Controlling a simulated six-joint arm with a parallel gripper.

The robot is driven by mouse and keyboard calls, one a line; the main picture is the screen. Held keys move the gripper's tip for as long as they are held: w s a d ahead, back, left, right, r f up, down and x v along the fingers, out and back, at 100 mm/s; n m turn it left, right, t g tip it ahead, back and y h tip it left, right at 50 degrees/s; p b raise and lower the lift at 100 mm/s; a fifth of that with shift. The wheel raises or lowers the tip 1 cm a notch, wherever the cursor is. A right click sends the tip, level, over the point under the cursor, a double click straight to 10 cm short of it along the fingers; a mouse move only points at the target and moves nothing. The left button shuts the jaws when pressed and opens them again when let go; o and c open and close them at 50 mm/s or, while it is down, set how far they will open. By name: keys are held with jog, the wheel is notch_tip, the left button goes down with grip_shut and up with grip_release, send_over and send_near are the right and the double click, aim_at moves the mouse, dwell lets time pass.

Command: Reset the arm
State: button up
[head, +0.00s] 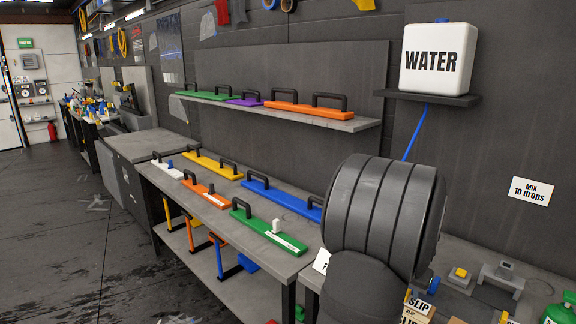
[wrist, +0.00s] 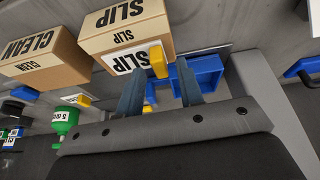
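My gripper (wrist: 161,70) shows in the wrist view with its two blue-grey fingers spread apart. It looks open, and I see nothing clamped between the fingers. Beyond the fingertips are a cardboard box marked SLIP (wrist: 125,27), a yellow piece (wrist: 158,61) and a blue tray (wrist: 205,75). In the head view my dark arm fills the right of the centre, and the gripper itself is hidden there.
A box marked CLEAN (wrist: 42,52) and a green bottle (wrist: 65,121) stand near the SLIP box. In the head view a bench (head: 180,207) holds several long handled tools. A white water tank (head: 438,60) sits on a wall shelf (head: 428,99) above my arm.

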jog(key=shift+w+d+f, duration=0.15)
jog(key=shift+f, duration=0.1)
jog(key=shift+r, duration=1.85)
jog(key=shift+f, duration=0.1)
